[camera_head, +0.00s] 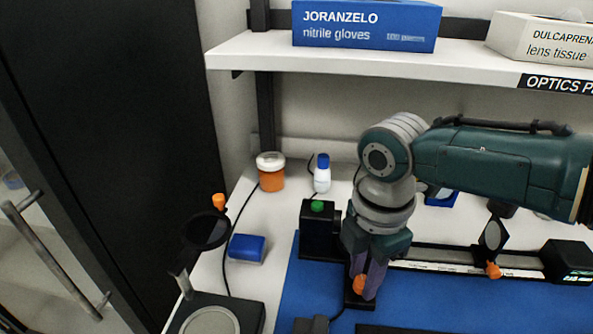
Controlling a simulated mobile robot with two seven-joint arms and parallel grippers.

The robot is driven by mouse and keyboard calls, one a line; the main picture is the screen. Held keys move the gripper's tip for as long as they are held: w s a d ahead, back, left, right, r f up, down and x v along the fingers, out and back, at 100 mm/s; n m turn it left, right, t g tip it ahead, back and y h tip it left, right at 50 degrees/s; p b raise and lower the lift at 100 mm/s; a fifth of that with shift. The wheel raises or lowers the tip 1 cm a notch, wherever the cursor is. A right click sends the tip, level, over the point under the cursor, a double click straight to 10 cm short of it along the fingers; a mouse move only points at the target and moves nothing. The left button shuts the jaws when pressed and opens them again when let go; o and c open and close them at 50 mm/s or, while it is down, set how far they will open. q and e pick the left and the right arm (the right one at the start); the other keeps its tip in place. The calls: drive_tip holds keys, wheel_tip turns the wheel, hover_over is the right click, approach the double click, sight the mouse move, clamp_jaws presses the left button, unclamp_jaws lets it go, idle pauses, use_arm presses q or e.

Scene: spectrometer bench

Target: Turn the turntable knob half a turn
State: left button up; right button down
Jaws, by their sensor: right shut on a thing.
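My right gripper (364,290) points down at the bench, with its purple fingers shut around an orange knob (358,284). The knob shows at the left side of the fingers and is partly hidden by them. It sits above a small black base (357,302) on the blue mat. The turntable itself cannot be made out clearly behind the gripper. My left gripper is not in view.
A black box with a green button (318,206) stands just left of the gripper. A rail (430,266) with an orange-knobbed mount (492,250) runs right. A round dark filter (205,231), blue block (247,248), orange jar (271,173) and white bottle (322,176) stand left. A shelf (400,62) hangs above.

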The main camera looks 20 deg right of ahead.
drive_tip(key=m+p, duration=0.1)
drive_tip(key=m, duration=0.4)
drive_tip(key=shift+r+m+p, duration=0.1)
drive_tip(key=shift+m+p, duration=0.3)
drive_tip(key=m+p, duration=0.1)
drive_tip(key=m, duration=0.3)
drive_tip(key=m+p, duration=0.1)
drive_tip(key=m, duration=0.4)
drive_tip(key=shift+m, duration=0.4)
drive_tip(key=m, duration=0.4)
drive_tip(key=shift+p, duration=0.3)
drive_tip(key=shift+m, duration=0.8)
drive_tip(key=c, duration=0.6)
unclamp_jaws()
